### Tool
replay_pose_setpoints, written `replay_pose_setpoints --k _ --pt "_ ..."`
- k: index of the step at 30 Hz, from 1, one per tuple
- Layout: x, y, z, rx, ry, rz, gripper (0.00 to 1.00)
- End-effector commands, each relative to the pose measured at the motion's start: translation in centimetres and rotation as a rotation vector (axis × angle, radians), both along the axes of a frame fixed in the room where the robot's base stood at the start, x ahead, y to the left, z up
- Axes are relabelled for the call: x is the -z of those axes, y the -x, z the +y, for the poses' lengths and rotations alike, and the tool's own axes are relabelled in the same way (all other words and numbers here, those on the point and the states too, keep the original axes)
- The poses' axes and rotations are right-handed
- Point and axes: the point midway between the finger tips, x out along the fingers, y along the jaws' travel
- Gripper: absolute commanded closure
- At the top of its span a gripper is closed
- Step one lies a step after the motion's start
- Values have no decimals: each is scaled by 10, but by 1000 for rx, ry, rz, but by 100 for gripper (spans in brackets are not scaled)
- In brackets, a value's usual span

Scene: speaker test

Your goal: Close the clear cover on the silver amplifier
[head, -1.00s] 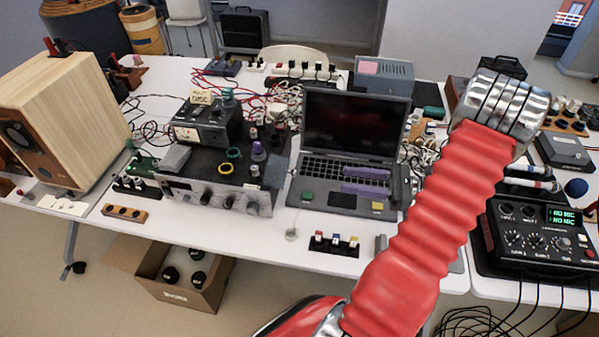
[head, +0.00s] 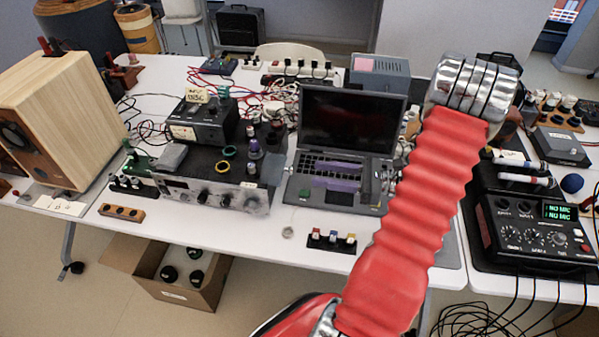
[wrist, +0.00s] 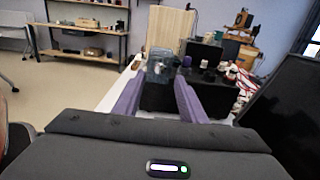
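The silver amplifier (head: 232,196) sits on the white table left of the laptop, its knobbed front facing me. A bluish see-through panel, which looks like the clear cover (head: 270,171), stands at its right end. In the wrist view the clear cover (wrist: 160,66) shows ahead, between my fingers in the picture. It looks raised; its hinge is hard to make out. My gripper (head: 313,174) is in front of the laptop, its two purple fingers pointing left towards the amplifier. In the wrist view my gripper (wrist: 160,80) is open, with nothing held and a gap to the cover.
The open laptop (head: 350,120) is behind my gripper. A dark meter box (head: 205,122) and small items crowd the amplifier's top. A wooden speaker (head: 70,105) stands at left. A row of coloured switches (head: 332,240) lies near the front edge. A mixer (head: 535,230) is at right.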

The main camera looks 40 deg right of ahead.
Motion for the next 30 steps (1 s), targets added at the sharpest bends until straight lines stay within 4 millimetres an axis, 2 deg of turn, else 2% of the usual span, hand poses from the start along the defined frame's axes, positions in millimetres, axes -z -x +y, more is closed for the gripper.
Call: replay_pose_setpoints --k 6,13,25,30 --pt "0 -24 22 -3 -1 1 62" --pt "0 -42 38 -1 -1 0 62" --pt "0 -47 42 1 -1 1 62" --pt "0 -47 42 1 -1 1 73"
